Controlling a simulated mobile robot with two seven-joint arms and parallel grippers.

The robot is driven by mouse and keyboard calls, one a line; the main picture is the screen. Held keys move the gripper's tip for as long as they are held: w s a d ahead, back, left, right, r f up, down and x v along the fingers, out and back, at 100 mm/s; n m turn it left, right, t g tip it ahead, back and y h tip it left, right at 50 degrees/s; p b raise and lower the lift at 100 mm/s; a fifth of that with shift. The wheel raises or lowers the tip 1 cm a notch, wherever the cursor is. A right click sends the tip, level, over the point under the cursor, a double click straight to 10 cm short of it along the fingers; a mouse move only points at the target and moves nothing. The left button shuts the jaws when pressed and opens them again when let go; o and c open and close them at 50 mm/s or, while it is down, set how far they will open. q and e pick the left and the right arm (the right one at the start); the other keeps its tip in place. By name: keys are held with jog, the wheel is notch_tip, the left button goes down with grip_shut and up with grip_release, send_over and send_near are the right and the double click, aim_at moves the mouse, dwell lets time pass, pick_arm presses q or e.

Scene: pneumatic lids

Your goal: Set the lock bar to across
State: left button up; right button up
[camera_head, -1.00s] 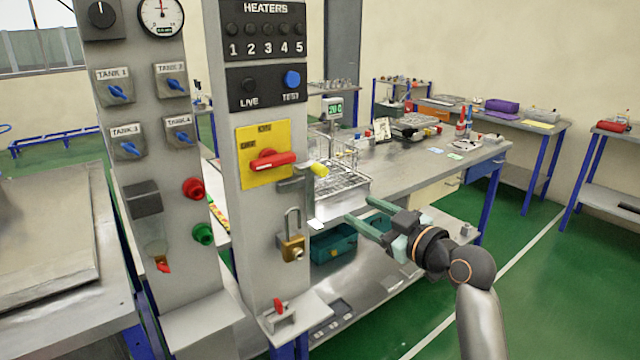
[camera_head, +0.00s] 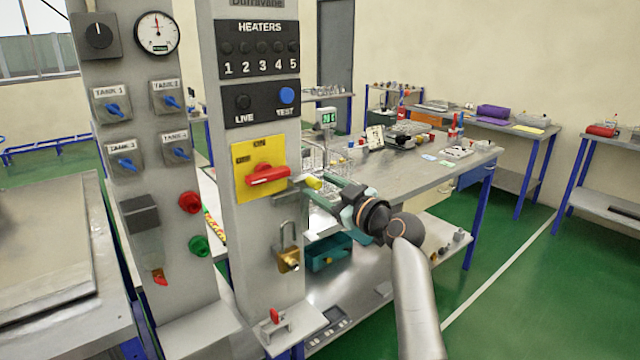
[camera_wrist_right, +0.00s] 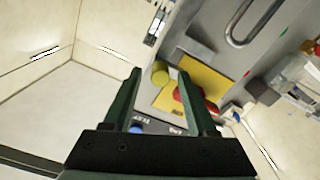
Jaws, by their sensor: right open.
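The lock bar (camera_head: 288,190) is a grey piece on the front of the right-hand panel post, just below the yellow isolator plate (camera_head: 243,152). Its yellow knob (camera_head: 313,182) sticks out on the right. A red rotary handle (camera_head: 268,174) lies nearly level on the plate. My right gripper (camera_head: 312,188) is open, its fingers reaching leftward around the knob. In the right wrist view, the knob (camera_wrist_right: 160,76) shows between the two fingertips; contact cannot be told. Part of the bar is hidden behind the gripper. My left gripper is out of view.
A brass padlock (camera_head: 288,258) hangs below the bar. A small red-handled clamp (camera_head: 274,316) sits at the post's foot. The left post carries blue tank valves (camera_head: 123,163) and red and green buttons (camera_head: 190,202). A steel bench (camera_head: 400,178) with a wire basket stands behind the gripper.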

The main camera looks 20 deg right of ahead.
jog(key=shift+w+a, duration=0.25)
jog(key=shift+w, duration=0.2)
jog(key=shift+c, duration=0.4)
grip_shut()
dwell(0.8)
